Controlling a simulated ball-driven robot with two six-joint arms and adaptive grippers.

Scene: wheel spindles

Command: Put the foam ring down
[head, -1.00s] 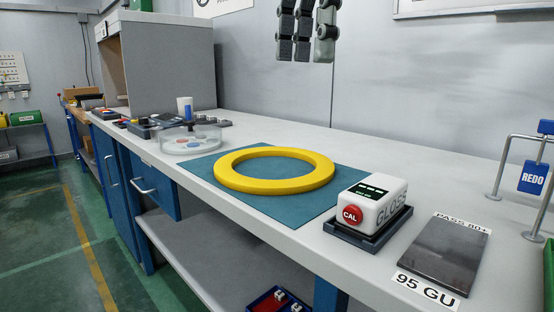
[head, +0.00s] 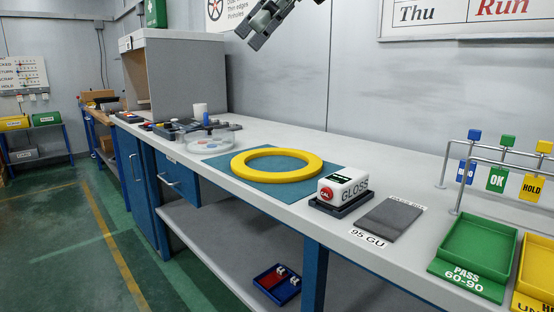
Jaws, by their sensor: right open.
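The yellow foam ring (head: 277,177) lies flat on the teal mat (head: 222,164) on the grey bench. Nothing is holding it. My right gripper (head: 251,36) is at the top of the head view, in front of the back wall, well above and apart from the ring. It is tilted, open and empty, and its upper part is cut off by the picture edge. My left gripper is not in view.
A white gloss meter (head: 344,185) in a dark base stands right of the mat, beside a dark panel (head: 390,218). A green tray (head: 478,245) and a tag rail are further right. A clear round dish (head: 211,144) stands behind the ring at left.

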